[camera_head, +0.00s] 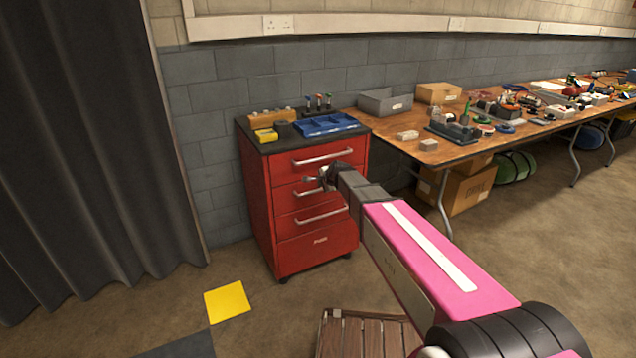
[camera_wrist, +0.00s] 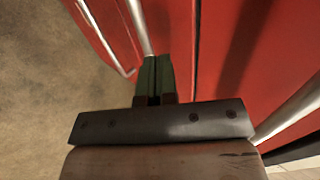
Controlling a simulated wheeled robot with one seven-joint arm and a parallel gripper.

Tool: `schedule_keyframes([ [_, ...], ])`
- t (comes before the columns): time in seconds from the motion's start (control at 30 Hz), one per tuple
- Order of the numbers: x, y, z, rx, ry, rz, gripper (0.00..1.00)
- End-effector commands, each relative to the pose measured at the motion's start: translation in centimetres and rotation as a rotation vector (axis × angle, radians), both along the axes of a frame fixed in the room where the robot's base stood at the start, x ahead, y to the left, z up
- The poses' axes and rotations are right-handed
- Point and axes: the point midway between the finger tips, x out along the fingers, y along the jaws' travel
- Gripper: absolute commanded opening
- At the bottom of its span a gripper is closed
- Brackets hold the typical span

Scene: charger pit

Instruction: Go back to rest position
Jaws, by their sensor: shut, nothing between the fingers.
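My gripper (camera_head: 318,179) is at the end of my outstretched arm, in front of the upper drawers of the red tool cabinet (camera_head: 318,256). In the wrist view my gripper's two dark fingers (camera_wrist: 154,62) lie close together, shut with nothing between them. The fingertips appear near a silver drawer handle (camera_wrist: 138,25); I cannot tell whether they touch it. My gripper and arm hide part of the cabinet's front.
A blue tray (camera_head: 326,125) and small tools sit on the cabinet. A cluttered wooden table (camera_head: 384,133) stands to the right, with cardboard boxes (camera_head: 466,192) below. A wooden pallet (camera_head: 345,338) lies low in front. A yellow square (camera_head: 228,302) marks open floor beside the dark curtain (camera_head: 90,140).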

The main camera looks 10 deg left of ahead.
Motion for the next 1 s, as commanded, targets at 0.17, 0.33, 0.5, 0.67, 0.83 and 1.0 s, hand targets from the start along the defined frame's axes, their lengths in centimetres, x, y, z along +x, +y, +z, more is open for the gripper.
schedule_keyframes([
  [0.17, -2.9, -1.8, 2.9, -0.001, -0.002, 0.0, 0.0],
  [0.33, -4.7, -3.1, 5.0, -0.001, -0.001, 0.0, 0.0],
  [0.5, -5.9, -4.3, 5.4, -0.025, 0.005, 0.014, 0.0],
  [0.67, -9.1, -8.9, 2.7, -0.187, 0.041, 0.121, 0.0],
  [0.83, -15.5, -16.9, -1.6, -0.45, 0.136, 0.355, 0.0],
  [1.0, -22.5, -23.9, -4.7, -0.642, 0.261, 0.619, 0.0],
])
